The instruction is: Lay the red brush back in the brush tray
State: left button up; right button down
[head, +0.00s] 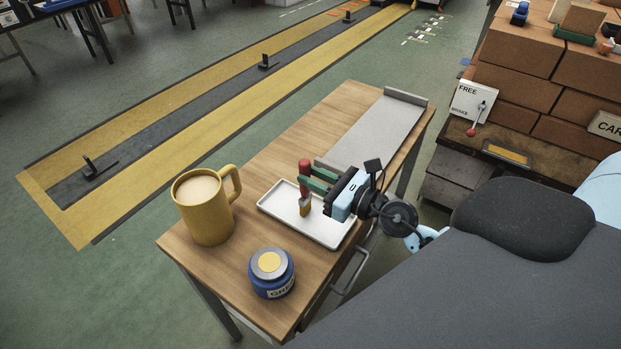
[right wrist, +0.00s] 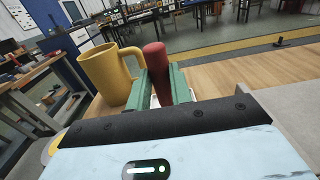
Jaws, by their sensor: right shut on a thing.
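The red brush (head: 305,172) is upright between the green fingers of my right gripper (head: 314,182), with its red handle up and its bristle end down. In the right wrist view its red handle (right wrist: 156,65) stands between the two fingers (right wrist: 160,88). The gripper is shut on it. The white brush tray (head: 281,205) lies on the wooden table, and the brush is over it. I cannot tell whether the bristle tip touches the tray floor. My left gripper is not in view.
A yellow mug (head: 206,210) with a pale drink stands left of the tray. A blue jar (head: 271,274) stands in front of it. A grey metal plate (head: 376,132) with a raised end lies behind.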

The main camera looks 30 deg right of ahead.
jog(key=shift+f, duration=0.15)
jog(key=c, duration=1.7)
grip_release()
jog(key=shift+f, duration=0.1)
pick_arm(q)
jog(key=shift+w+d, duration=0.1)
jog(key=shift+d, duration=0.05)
pick_arm(e)
jog(key=o, duration=0.4)
jog(key=shift+o, duration=0.2)
jog(key=shift+r, duration=0.3)
pick_arm(q)
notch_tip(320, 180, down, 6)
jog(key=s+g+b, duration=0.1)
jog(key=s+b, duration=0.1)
jog(key=b, duration=0.3)
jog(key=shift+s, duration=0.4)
pick_arm(e)
jog(key=v, duration=1.2)
